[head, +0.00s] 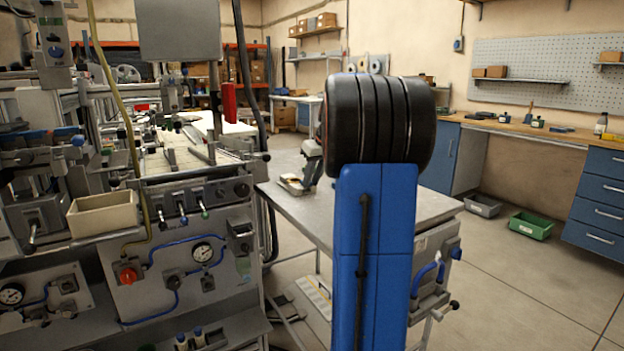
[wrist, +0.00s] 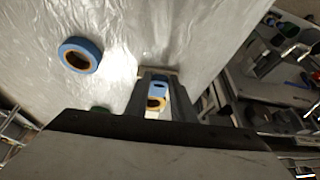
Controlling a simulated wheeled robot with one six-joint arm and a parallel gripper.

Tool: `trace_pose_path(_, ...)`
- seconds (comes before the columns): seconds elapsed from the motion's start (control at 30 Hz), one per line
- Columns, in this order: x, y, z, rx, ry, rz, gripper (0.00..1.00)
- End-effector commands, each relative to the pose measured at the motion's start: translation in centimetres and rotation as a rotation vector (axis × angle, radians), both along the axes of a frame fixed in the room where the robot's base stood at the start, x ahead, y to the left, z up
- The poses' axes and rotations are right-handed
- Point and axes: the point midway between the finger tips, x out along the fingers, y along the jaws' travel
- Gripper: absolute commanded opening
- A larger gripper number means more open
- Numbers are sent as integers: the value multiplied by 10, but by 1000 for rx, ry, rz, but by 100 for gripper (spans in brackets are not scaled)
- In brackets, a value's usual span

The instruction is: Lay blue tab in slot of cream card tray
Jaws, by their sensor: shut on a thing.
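My gripper (wrist: 155,88) points at the grey metal tabletop in the wrist view, with its two grey fingers close together. A small blue piece, which looks like the blue tab (wrist: 158,87), sits between the fingers. A yellow ring with a dark centre (wrist: 155,103) shows just below it, nearer my palm; I cannot tell how the two are joined. A thin cream edge (wrist: 157,70) shows just past the fingertips and may be the card tray; its slot is hidden. In the head view, my gripper (head: 306,178) is small and low over the table, partly behind my blue arm.
A blue tape roll (wrist: 80,55) lies on the tabletop, left of my gripper. The grey table (head: 340,210) has bare room around it. A machine panel (head: 190,250) with a cream bin (head: 103,215) stands at left. A green bin (head: 531,225) is on the floor at right.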

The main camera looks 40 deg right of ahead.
Motion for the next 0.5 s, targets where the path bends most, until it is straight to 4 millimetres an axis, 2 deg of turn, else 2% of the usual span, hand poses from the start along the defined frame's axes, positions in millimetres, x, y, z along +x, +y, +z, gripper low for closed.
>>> trace_pose_path(0.37,0,0,-9,0,0,0,2)
trace_pose_path(0.4,0,0,-10,0,0,0,24)
trace_pose_path(0.47,0,0,-9,0,0,0,39)
trace_pose_path(0.5,0,0,-9,0,0,0,41)
